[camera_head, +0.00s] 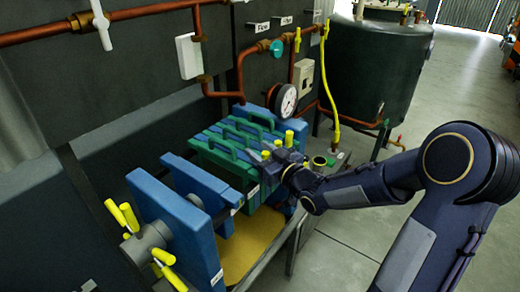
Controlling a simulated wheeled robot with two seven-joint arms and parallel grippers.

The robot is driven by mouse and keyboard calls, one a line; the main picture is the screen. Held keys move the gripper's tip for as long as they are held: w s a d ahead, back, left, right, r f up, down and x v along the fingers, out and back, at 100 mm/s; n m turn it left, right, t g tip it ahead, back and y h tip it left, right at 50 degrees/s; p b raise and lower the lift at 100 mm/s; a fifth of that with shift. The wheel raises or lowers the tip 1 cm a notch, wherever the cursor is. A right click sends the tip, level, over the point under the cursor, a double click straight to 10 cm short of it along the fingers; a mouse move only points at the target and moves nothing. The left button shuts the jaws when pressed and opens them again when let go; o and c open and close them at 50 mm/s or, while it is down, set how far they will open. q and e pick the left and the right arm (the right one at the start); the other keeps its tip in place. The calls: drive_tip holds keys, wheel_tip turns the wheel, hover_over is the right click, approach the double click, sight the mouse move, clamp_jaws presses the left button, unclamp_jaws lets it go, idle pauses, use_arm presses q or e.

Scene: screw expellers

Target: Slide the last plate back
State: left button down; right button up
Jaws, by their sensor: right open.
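A plate press stands at centre-left, its row of green plates (222,162) packed together with green handles on top. Bluish plates show between and behind the green ones. A thick blue plate (197,180) stands apart, in front of the green row. The blue end plate (165,215) is nearest me, with a yellow-handled screw hub (148,240). Which plate is the last one is not marked. My right gripper (264,159) is open at the right side of the green plates, beside their yellow side knobs (278,144). Whether it touches a plate is unclear. My left gripper is out of view.
A yellowish tray (252,240) lies under the press, inside a metal frame. Copper pipes (240,75), a pressure gauge (286,100) and a yellow hose (326,95) are behind it. A dark tank (378,70) stands at the back right. The floor at right is clear.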

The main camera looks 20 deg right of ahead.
sight(252, 171)
drive_tip(key=shift+w, duration=0.1)
clamp_jaws()
